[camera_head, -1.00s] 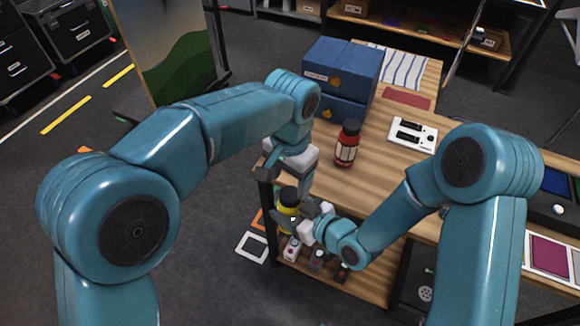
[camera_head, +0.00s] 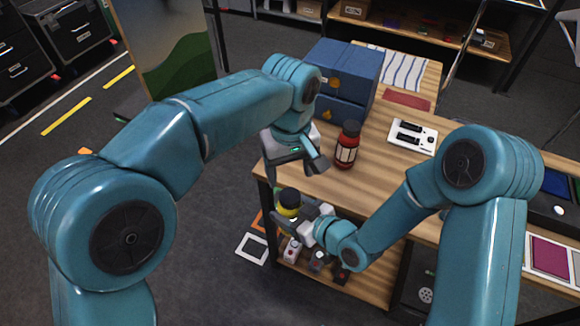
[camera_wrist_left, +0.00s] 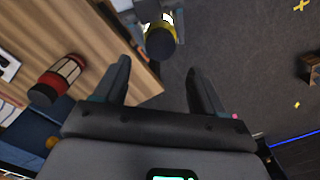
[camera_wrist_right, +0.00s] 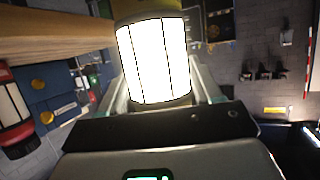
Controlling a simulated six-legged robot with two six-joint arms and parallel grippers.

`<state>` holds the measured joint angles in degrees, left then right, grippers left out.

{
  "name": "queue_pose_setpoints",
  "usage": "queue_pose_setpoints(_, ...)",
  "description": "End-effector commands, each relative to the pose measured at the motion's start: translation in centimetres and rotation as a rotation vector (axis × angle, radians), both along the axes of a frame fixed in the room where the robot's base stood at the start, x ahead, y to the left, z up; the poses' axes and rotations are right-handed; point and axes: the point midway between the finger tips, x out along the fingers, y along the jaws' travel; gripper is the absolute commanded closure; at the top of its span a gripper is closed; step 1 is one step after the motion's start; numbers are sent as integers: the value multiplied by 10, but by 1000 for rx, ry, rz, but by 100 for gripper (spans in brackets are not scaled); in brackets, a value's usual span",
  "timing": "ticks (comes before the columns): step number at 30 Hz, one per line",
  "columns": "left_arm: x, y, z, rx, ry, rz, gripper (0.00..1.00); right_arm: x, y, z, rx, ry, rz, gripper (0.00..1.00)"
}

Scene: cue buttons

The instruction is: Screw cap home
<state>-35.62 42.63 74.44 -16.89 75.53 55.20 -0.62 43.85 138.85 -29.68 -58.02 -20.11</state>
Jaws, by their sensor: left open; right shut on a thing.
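A yellow bottle (camera_head: 289,211) with a white label and a black cap (camera_head: 289,194) stands beyond the table's near left corner. My right gripper (camera_head: 302,214) is shut on the yellow bottle. In the right wrist view the bottle's bright label (camera_wrist_right: 155,62) fills the space between the fingers; its cap is out of that picture. My left gripper (camera_head: 297,170) is open and empty above the bottle. In the left wrist view the black cap (camera_wrist_left: 161,43) sits on the bottle, ahead of the open fingers and apart from them. I cannot tell how tightly it sits.
A red bottle (camera_head: 347,146) with a black cap stands on the wooden table (camera_head: 385,170), close to my left gripper. Blue drawer boxes (camera_head: 342,78) stand behind it. A white switch panel (camera_head: 413,136) lies to the right. A low shelf (camera_head: 335,284) below holds small button boxes.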

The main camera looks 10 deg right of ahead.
Motion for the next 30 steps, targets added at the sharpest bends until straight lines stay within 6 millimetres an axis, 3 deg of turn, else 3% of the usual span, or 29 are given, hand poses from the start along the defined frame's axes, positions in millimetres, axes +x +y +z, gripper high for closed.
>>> queue_pose_setpoints(15,0,1,-70,2,3,-1,30,0,0,1,1,-2,0,100)
queue_pose_setpoints(27,0,0,-77,1,1,-1,30,0,0,1,1,-2,0,100)
queue_pose_setpoints(30,0,0,-77,1,1,-1,63,0,0,1,1,-2,0,100)
